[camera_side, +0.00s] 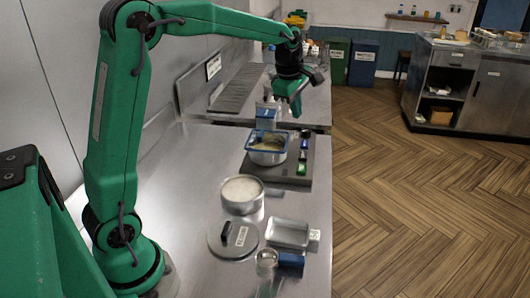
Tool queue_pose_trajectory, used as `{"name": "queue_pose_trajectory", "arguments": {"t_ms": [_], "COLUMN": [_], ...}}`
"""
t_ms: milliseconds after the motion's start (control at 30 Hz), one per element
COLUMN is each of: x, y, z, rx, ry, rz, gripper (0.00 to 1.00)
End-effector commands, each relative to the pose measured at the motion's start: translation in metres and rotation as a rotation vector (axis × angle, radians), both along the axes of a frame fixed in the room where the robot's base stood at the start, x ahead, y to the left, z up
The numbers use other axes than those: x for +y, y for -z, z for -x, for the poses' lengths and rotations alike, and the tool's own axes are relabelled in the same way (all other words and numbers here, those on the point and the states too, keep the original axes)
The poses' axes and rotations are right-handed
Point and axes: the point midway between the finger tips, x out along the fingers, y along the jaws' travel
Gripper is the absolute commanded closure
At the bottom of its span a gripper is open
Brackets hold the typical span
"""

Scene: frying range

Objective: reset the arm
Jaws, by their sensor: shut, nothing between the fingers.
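My green arm rises from the left of the steel counter and reaches over it to the right. My gripper (296,103) hangs at the arm's end, pointing down, shut and empty. It is above the counter, near the far side of the frying range (306,172). A pot with a blue-rimmed basket (267,143) sits on the range, below and left of the gripper. I cannot tell the exact height of the gripper over the things beneath it.
Bins (362,64) stand beyond. Open floor lies to the right.

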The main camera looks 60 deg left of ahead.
Motion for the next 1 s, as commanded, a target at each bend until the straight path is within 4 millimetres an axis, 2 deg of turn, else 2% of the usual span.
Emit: {"name": "queue_pose_trajectory", "arguments": {"t_ms": [200, 500, 733, 1000], "x": [-0.021, -0.045, -0.061, -0.075], "y": [-0.024, -0.041, -0.043, -0.033], "z": [0.044, 0.106, 0.155, 0.210], "rx": [-0.025, -0.056, -0.076, -0.095], "ry": [0.288, 0.683, 0.982, 1.326], "rz": [-0.082, -0.210, -0.319, -0.461], "gripper": [1.00, 1.00, 1.00, 1.00]}}
